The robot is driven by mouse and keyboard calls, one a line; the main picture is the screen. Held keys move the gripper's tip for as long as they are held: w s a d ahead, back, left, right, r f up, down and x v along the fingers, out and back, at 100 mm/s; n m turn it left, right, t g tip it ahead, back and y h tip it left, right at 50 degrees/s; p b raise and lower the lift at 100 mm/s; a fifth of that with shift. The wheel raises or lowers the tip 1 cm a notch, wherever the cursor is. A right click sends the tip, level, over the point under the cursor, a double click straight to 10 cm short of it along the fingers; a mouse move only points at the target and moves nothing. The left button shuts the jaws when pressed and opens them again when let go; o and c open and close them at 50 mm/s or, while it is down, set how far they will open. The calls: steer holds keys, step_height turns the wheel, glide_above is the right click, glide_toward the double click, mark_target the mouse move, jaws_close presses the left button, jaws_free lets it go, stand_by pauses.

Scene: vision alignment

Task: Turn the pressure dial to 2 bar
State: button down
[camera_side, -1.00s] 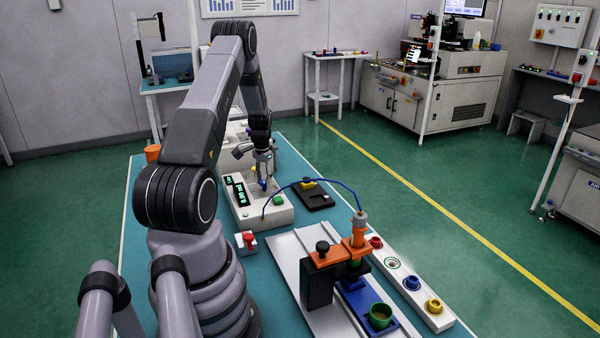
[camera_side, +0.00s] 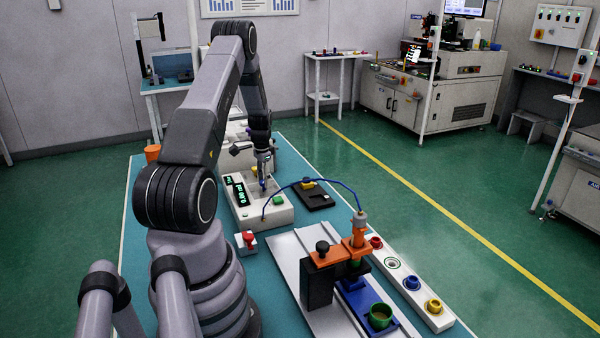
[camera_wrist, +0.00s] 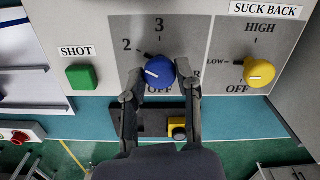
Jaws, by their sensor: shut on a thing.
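The blue pressure dial (camera_wrist: 157,72) sits on the grey dispenser panel (camera_wrist: 215,60) in the wrist view. My gripper (camera_wrist: 161,78) is shut on the dial, one finger on each side. In the side view my gripper (camera_side: 263,172) reaches down onto the dispenser box (camera_side: 248,217), where the fingers mostly hide the dial.
A yellow suck-back knob (camera_wrist: 259,72) is right of the dial and a green shot button (camera_wrist: 82,76) is left. The dispenser's lit display (camera_side: 238,190) is too small to read surely. A blue hose (camera_side: 330,182) arcs to the orange syringe holder (camera_side: 356,248).

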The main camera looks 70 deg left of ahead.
steer(key=c, duration=0.8)
jaws_free()
step_height(320, 180, up, 12)
